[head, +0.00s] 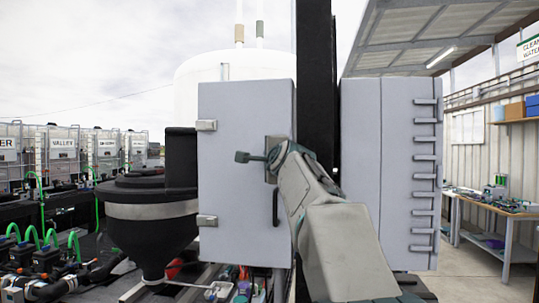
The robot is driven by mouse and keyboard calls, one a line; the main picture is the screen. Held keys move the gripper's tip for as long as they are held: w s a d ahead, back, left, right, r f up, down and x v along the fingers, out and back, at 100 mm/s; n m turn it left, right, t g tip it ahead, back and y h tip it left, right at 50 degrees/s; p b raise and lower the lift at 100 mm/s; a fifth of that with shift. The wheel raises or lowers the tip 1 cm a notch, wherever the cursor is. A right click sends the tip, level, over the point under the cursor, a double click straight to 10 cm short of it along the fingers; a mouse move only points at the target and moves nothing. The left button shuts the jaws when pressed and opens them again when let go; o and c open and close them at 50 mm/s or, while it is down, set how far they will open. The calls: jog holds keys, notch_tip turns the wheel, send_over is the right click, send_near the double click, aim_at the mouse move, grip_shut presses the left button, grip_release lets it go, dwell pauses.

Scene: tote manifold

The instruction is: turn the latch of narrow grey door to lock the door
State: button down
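The narrow grey door (228,175) stands left of centre in the head view, upright and facing me, with two hinges on its left edge. It looks closed. A black bar handle (275,208) is low on its right side. Above the handle is the latch's plate (271,142), mostly covered by my arm's end. My arm reaches in from the lower right, and my gripper (272,160) is at the latch. A dark knob-ended piece (243,157) sticks out left; I cannot tell whether it is the latch lever or a gripper part. The fingers and any contact are hidden.
A second grey cabinet (361,175) with several brackets on its right edge stands right of a black post (316,75). A black hopper (150,225) is close on the door's left. A workbench (492,212) is at the far right, with open floor before it.

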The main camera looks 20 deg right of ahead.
dwell(0.5)
jog(key=c, duration=1.4)
grip_release()
jog(key=shift+c, duration=0.2)
jog(key=b+v, duration=0.3)
jog(key=v, duration=1.1)
jog(key=shift+w+d, duration=0.1)
